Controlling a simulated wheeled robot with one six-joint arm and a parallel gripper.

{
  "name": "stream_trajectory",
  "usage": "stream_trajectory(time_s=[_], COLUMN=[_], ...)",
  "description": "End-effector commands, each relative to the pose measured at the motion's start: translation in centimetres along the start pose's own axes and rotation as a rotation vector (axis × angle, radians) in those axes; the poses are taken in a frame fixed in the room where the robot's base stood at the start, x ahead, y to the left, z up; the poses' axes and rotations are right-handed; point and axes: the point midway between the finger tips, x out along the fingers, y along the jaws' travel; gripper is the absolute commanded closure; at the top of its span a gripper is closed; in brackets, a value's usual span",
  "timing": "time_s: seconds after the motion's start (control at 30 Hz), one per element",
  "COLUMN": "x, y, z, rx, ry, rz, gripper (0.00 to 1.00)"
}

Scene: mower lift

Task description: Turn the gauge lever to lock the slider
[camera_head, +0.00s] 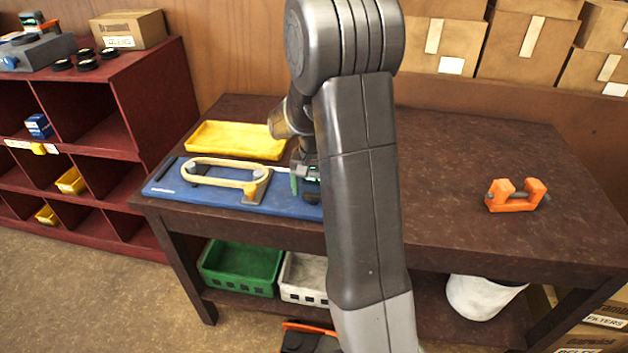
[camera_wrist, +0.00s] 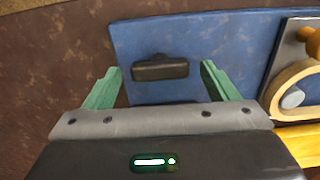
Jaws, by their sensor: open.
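A blue board (camera_head: 240,203) lies on the left part of the brown workbench and carries a cream oval ring (camera_head: 185,172). A small brown-grey piece (camera_head: 257,187) sits at the ring's right end. My gripper (camera_head: 304,183) is over the board's right end, fingers pointing down. In the wrist view my gripper (camera_wrist: 162,76) is open, its two green fingers apart. A short dark bar (camera_wrist: 160,69), possibly the lever, appears between the fingertips on the blue board (camera_wrist: 215,40); no contact is visible. Part of the ring (camera_wrist: 282,88) and a brown knob (camera_wrist: 313,40) show at right.
A yellow tray (camera_head: 235,141) stands behind the board. An orange clamp-like part (camera_head: 515,195) sits on the bench's right side, with clear bench top around it. Green (camera_head: 240,268) and white (camera_head: 303,278) crates are below. A red shelf (camera_head: 90,130) stands at left.

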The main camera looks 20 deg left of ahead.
Motion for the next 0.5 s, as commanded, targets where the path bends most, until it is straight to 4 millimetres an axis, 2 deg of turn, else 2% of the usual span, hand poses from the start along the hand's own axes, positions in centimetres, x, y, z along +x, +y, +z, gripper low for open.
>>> stream_trajectory(time_s=[0.17, 0.5], x=[-2.3, -10.0], y=[-0.1, -0.1], z=[-0.1, -0.1], rx=[0.000, 0.000], ry=[0.005, 0.005], rz=[-0.003, -0.003], gripper=[0.20, 0.20])
